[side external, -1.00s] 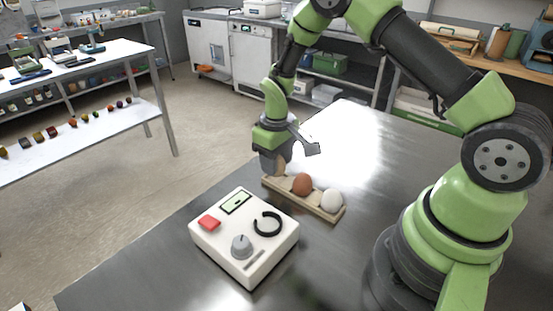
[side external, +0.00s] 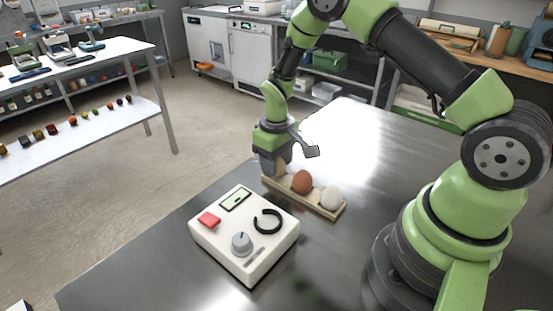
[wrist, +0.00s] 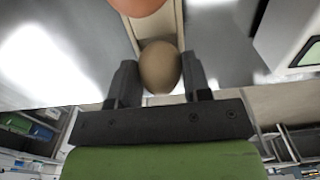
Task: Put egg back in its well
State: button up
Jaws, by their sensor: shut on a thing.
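My gripper (side external: 273,168) is shut on a tan egg (wrist: 160,68), which sits between the two dark fingers in the wrist view. The egg is at the far left end of a wooden egg tray (side external: 329,211). Whether it rests in its well or is just above it I cannot tell. In the side view the fingers mostly hide this egg. A brown egg (side external: 302,182) sits in the middle of the tray, and a white egg (side external: 331,198) sits at the right end. The brown egg also shows at the top edge of the wrist view (wrist: 137,5).
A white device (side external: 245,234) with a red button, a knob and a black ring stands just in front of the tray, close to my gripper. The steel table (side external: 375,155) is clear behind and to the right of the tray. A white shelf table stands at the left.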

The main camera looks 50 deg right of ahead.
jog(key=shift+f, duration=0.25)
dwell(0.8)
jog(key=o, duration=0.8)
jog(key=shift+r, duration=0.1)
jog(key=shift+r, duration=3.9)
